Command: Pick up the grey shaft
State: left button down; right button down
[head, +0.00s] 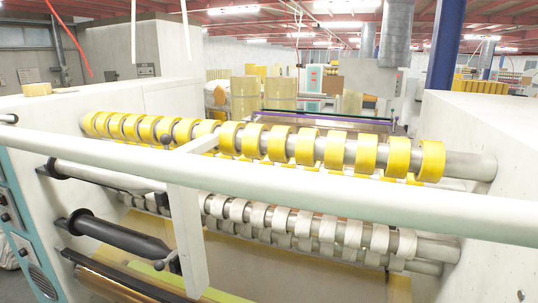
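A grey metal shaft (465,166) runs across the machine and carries a row of yellow tape rolls (310,146). Its bare right end reaches the right white housing. Below it, more grey shafts (436,249) carry white cores (326,228). A bare grey roller (110,178) sits at the left, partly hidden by a white post. I cannot tell which of these is the grey shaft named in the task. Neither of my grippers is in view.
A long white bar (370,192) crosses in front of the shafts, with a white post (188,235) hanging from it. White housings stand at left (30,125) and right (470,120). A black roller (120,235) is at lower left. Stacked tape rolls (280,92) stand behind.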

aim_at(58, 169)
jog(key=u, duration=0.9)
